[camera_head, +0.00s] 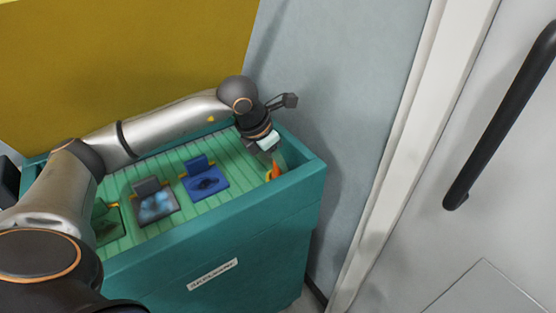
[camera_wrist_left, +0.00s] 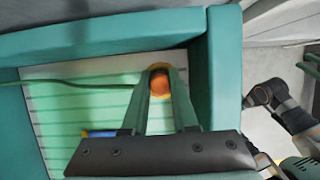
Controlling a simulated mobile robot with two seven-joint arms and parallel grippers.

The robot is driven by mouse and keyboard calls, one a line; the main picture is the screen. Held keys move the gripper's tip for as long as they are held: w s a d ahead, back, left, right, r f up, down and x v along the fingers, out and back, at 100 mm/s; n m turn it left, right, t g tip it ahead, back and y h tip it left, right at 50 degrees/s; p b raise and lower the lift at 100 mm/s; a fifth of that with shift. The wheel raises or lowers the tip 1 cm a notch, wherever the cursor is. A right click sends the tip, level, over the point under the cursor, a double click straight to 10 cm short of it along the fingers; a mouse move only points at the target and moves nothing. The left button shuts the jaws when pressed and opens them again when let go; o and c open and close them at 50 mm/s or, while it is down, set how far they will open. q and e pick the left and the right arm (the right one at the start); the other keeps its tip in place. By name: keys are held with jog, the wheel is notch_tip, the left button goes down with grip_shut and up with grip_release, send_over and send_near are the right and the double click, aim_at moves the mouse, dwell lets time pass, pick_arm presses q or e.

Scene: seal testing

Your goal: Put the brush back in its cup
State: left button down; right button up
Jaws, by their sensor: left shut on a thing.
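My left gripper (camera_head: 271,152) reaches down into the right end of the teal bin, its fingers shut on the orange brush (camera_head: 276,169). In the left wrist view, the brush (camera_wrist_left: 160,85) shows as a rounded orange end between the fingertips (camera_wrist_left: 161,84). The fingers hide most of both. My right gripper is not in view.
The teal bin (camera_head: 215,250) has raised walls close around the gripper and a slatted green floor. A blue holder (camera_head: 207,183), a grey one (camera_head: 157,204) and a green one (camera_head: 106,224) stand in a row to the left. A grey wall is behind.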

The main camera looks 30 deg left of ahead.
pick_arm(q)
jog(key=shift+f, duration=0.25)
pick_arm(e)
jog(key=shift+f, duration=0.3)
pick_arm(q)
jog(key=c, duration=0.6)
grip_release()
jog(key=shift+r+p, duration=0.4)
jog(key=shift+r, duration=0.45)
jog(key=shift+r+p, duration=2.65)
jog(key=shift+r, duration=1.3)
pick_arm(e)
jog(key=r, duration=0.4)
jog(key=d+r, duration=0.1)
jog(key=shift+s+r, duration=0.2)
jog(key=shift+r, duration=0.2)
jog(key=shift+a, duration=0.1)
